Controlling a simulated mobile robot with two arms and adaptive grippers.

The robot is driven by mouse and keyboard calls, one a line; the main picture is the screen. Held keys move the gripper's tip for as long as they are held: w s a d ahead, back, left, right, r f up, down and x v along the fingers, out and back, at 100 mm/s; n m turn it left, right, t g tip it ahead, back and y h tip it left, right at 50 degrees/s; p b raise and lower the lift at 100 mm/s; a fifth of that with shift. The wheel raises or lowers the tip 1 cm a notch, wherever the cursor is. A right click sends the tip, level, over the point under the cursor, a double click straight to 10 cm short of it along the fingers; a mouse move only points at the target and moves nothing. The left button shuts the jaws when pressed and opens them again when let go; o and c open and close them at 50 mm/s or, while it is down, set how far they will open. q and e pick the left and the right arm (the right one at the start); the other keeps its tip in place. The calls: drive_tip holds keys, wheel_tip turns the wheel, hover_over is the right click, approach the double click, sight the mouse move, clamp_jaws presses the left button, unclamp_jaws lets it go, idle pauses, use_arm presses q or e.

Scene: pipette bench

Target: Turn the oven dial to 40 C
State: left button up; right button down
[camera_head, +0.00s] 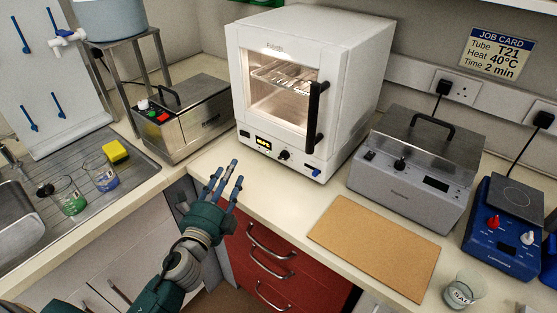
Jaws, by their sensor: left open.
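The white oven (290,85) stands at the back centre of the bench. Its glass door is shut, with a black vertical handle on the right and a lit rack inside. Below the door are a small lit yellow display (263,143), a dark dial (284,155) and a blue knob (316,172). The display's reading is too small to make out. My left gripper (223,178) is open and empty, in front of the bench edge to the lower left of the dial, apart from the oven. My right gripper is not in view.
A steel bath (190,130) stands left of the oven, and a grey lidded bath (415,165) right of it. A brown board (373,246) lies in front. A blue stirrer (500,240) and a glass beaker (463,290) are at right.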

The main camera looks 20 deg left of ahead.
sight(281, 159)
use_arm(q)
drive_tip(key=d+m+h, duration=0.1)
drive_tip(key=m, duration=0.1)
drive_tip(key=w+d+m+h, duration=0.1)
drive_tip(key=m, duration=0.1)
drive_tip(key=d+m+h, duration=0.1)
drive_tip(key=m, duration=0.1)
drive_tip(key=shift+w+d+r+m+h, duration=0.1)
drive_tip(key=shift+w+m+h, duration=0.25)
drive_tip(key=shift+m+h, duration=0.05)
drive_tip(key=m+h, duration=0.1)
drive_tip(key=d+f+m+h, duration=0.1)
drive_tip(key=m, duration=0.1)
drive_tip(key=d+f+m+h, duration=0.1)
drive_tip(key=m, duration=0.1)
drive_tip(key=shift+w+d+g, duration=0.2)
drive_tip(key=shift+w+g, duration=0.05)
drive_tip(key=shift+g, duration=0.15)
drive_tip(key=shift+d+f+m+h, duration=0.2)
drive_tip(key=shift+d+m+h, duration=0.1)
drive_tip(key=shift+m, duration=0.2)
drive_tip(key=shift+w+d, duration=0.15)
drive_tip(key=shift+w, duration=0.15)
drive_tip(key=p+x, duration=0.1)
drive_tip(key=x, duration=0.9)
drive_tip(key=shift+f+p, duration=0.2)
drive_tip(key=shift+p, duration=0.15)
drive_tip(key=shift+c, duration=0.2)
clamp_jaws()
